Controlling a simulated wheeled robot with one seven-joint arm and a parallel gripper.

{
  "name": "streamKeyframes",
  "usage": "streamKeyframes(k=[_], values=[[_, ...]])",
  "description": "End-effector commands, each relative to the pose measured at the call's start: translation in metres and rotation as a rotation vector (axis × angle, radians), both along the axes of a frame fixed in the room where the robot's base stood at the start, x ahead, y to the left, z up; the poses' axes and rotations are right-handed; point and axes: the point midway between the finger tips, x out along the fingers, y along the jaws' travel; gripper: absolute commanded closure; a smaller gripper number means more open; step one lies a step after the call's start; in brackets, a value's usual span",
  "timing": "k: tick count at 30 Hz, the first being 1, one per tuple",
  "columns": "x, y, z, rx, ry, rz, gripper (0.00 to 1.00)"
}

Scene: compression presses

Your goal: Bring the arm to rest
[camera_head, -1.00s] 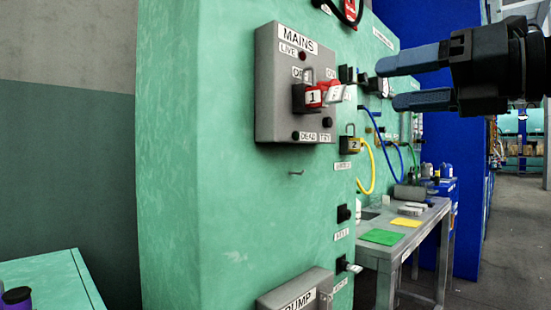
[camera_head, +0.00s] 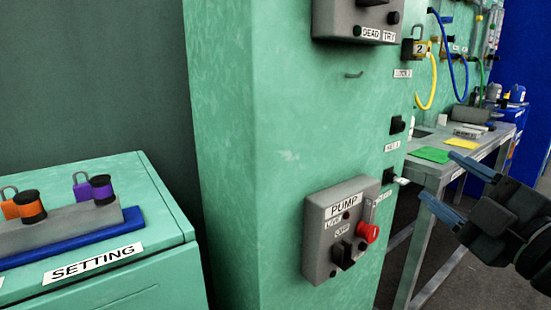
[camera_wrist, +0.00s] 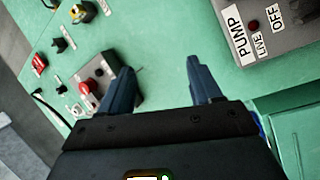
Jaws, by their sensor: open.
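My gripper (camera_head: 448,182) is at the right of the head view, its two blue fingers apart and nothing between them. It is in front of the grey workbench, to the right of the green press. In the wrist view my gripper (camera_wrist: 160,82) also has its fingers spread and empty, with the green panel behind them. The fingertips look clear of the panel, though a finger overlaps a grey control box (camera_wrist: 118,82) in the picture.
The green press (camera_head: 265,160) carries a PUMP box (camera_head: 340,228) with a red button and, above it, another box (camera_head: 358,20). A SETTING cabinet (camera_head: 130,285) stands left, with orange and purple padlocks. The workbench (camera_head: 440,170) holds green and yellow sheets.

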Motion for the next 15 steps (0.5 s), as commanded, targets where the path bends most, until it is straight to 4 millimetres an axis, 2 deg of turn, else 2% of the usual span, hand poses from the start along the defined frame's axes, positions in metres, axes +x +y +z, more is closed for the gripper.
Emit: streamKeyframes(k=[1,6,11,15], values=[[-0.008,0.003,-0.024,0.069,0.040,-0.015,0.36],[-0.039,0.007,-0.084,0.285,0.136,-0.082,0.36],[-0.078,0.013,-0.136,0.463,0.214,-0.144,0.36],[-0.119,0.017,-0.173,0.596,0.271,-0.197,0.36]])
